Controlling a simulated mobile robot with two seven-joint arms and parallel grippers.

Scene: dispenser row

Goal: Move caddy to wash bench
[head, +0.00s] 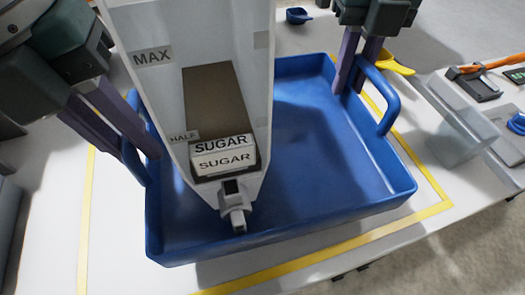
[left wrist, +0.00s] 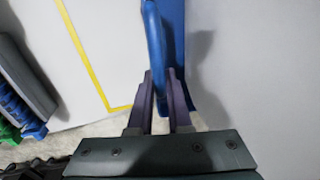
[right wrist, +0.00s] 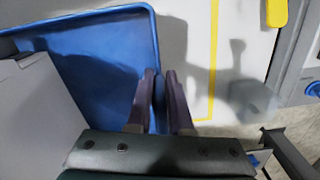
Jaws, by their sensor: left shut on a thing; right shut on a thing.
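The caddy (head: 325,160) is a blue open tray with a raised handle at each side. A tall clear dispenser (head: 256,95) stands in its left part, marked MAX and HALF, labelled SUGAR, with brown contents and a grey spout. My left gripper (head: 138,160) is shut on the left handle, which runs between its fingers in the left wrist view (left wrist: 160,75). My right gripper (head: 349,90) is shut on the right handle (head: 385,100), also in the right wrist view (right wrist: 160,72). I cannot tell whether the caddy touches the white surface below.
Yellow tape (head: 315,258) outlines an area on the white surface around the caddy. A clear bin (head: 457,125), a yellow scoop (head: 395,66) and an orange-handled tool (head: 490,65) lie to the right. A small blue scoop (head: 298,16) lies behind.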

